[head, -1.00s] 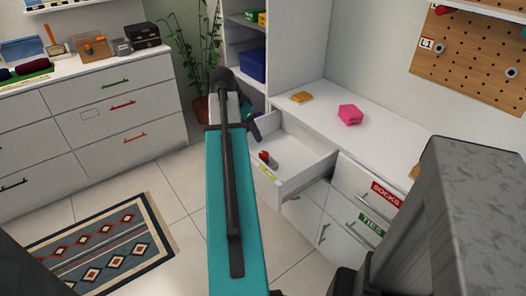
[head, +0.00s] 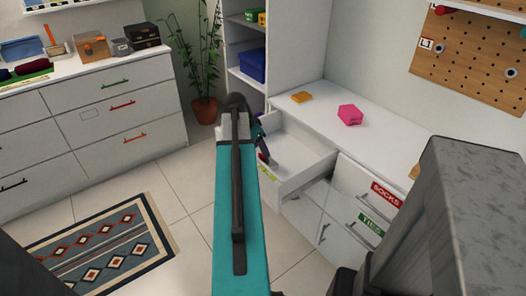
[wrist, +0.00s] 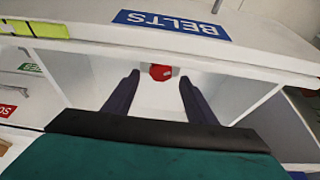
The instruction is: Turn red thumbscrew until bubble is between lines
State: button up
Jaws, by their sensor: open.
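The red thumbscrew (wrist: 161,71) shows in the wrist view, at the drawer and midway between the fingertips. My gripper (wrist: 159,79) is open, with one dark finger on each side of it; I see no contact. In the head view, my gripper (head: 261,147) is at the open drawer, mostly hidden by my teal arm, and only a bit of the red thumbscrew (head: 264,158) shows. A yellow-green strip (wrist: 36,29), likely the level vial, is at the upper left of the wrist view. The bubble and lines cannot be made out.
The open drawer (head: 301,167) has raised walls around the gripper. A blue BELTS label (wrist: 171,24) is on the edge above. A pink block (head: 349,115) and an orange item (head: 302,97) lie on the counter. A patterned rug (head: 105,248) lies on the floor.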

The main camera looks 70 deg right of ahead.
jog(key=shift+x, duration=1.8)
